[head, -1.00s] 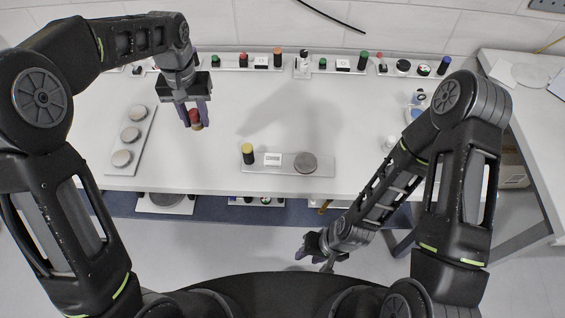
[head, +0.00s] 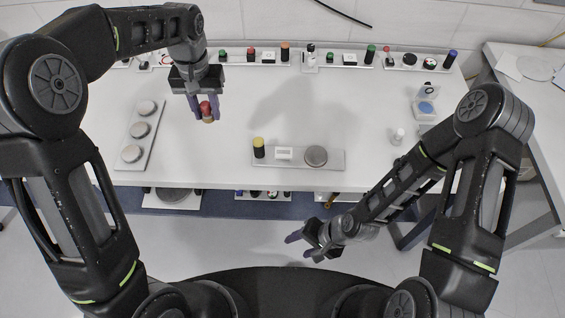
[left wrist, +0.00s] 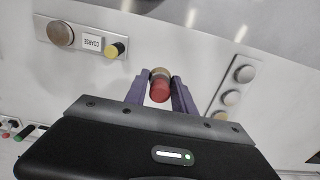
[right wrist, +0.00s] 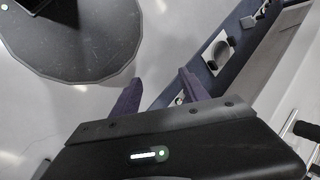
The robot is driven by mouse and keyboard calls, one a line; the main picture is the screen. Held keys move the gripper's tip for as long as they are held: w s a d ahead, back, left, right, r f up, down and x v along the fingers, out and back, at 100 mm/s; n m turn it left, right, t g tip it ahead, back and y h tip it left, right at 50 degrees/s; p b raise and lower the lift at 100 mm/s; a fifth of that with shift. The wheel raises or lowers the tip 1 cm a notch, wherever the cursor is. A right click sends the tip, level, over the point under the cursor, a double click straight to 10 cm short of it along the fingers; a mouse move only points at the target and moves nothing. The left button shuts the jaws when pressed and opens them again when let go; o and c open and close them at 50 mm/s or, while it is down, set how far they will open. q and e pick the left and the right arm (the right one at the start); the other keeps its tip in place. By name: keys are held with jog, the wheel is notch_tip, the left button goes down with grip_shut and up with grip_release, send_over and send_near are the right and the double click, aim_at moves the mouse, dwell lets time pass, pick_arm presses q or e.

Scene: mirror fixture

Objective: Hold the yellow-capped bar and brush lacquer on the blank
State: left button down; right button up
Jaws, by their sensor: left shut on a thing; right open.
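My left gripper (head: 206,108) is shut on a red-capped bar with a tan lower end (head: 207,113), above the left part of the table. The held bar also shows between the fingers in the left wrist view (left wrist: 160,88). The yellow-capped bar (head: 258,147) stands upright on a grey plate (head: 334,164), beside a white label block (head: 284,153) and a grey disc (head: 316,155). The left wrist view shows this yellow cap (left wrist: 115,49) apart from my gripper. My right gripper (head: 298,244) is open and empty, low in front of the table; its spread fingers show in the right wrist view (right wrist: 158,92).
A tray with three round discs (head: 149,145) lies at left. Several coloured-capped bars stand on plates along the back edge. A small white bottle (head: 398,136) and a stand with a blue disc (head: 425,108) are at right. The table's middle is clear.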

jog(key=w+a+r+m+t+y, duration=0.2)
jog(key=w+r+m, duration=0.2)
jog(key=m, duration=0.2)
jog(key=w+a+r+m+t+y, duration=0.3)
jog(key=w+m, duration=0.2)
jog(key=m, duration=0.1)
jog(key=w+a+r+m+t+y, duration=0.2)
jog(key=w+a+r+m+t, duration=0.1)
jog(key=w+r+m, duration=0.1)
jog(key=shift+w+a+r+m+y, duration=0.2)
jog(key=shift+w+m, duration=0.15)
jog(key=shift+m, duration=0.2)
jog(key=shift+w+a+r+m+y, duration=0.1)
jog(key=shift+w+r+m+y, duration=0.15)
jog(key=shift+m, duration=0.3)
jog(key=w+d+m+t, duration=0.1)
jog(key=w+r+m+t+h, duration=0.1)
jog(key=t, duration=0.1)
jog(key=shift+w+d+r+m, duration=0.15)
jog(key=shift+w+d+m, duration=0.15)
jog(key=shift+w+d, duration=0.1)
jog(key=shift+w+d+r+m+t+h, duration=0.25)
jog(key=shift+w+d+m+t, duration=0.2)
jog(key=shift+t, duration=0.25)
jog(key=shift+f, duration=0.1)
jog(key=shift+a, duration=0.1)
jog(key=x, duration=1.2)
jog(key=shift+s, duration=0.1)
